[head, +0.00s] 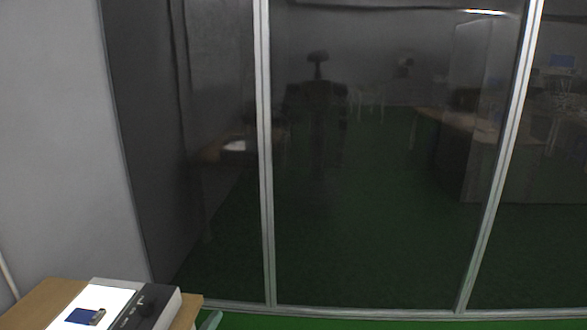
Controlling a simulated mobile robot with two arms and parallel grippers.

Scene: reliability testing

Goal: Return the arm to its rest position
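Neither of my grippers shows in the head view, and no arm of mine can be made out in the foreground. A dark reflection of a robot-like figure with a head on a thin neck shows in the glass wall (390,220). Its arms and grippers are too dim to read.
A wooden table (50,295) at the bottom left bears a device (152,306) with a dark control panel, a bright white surface and a small blue item (84,316) on it. A grey wall (60,130) stands at left. Green floor (300,322) shows along the bottom.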

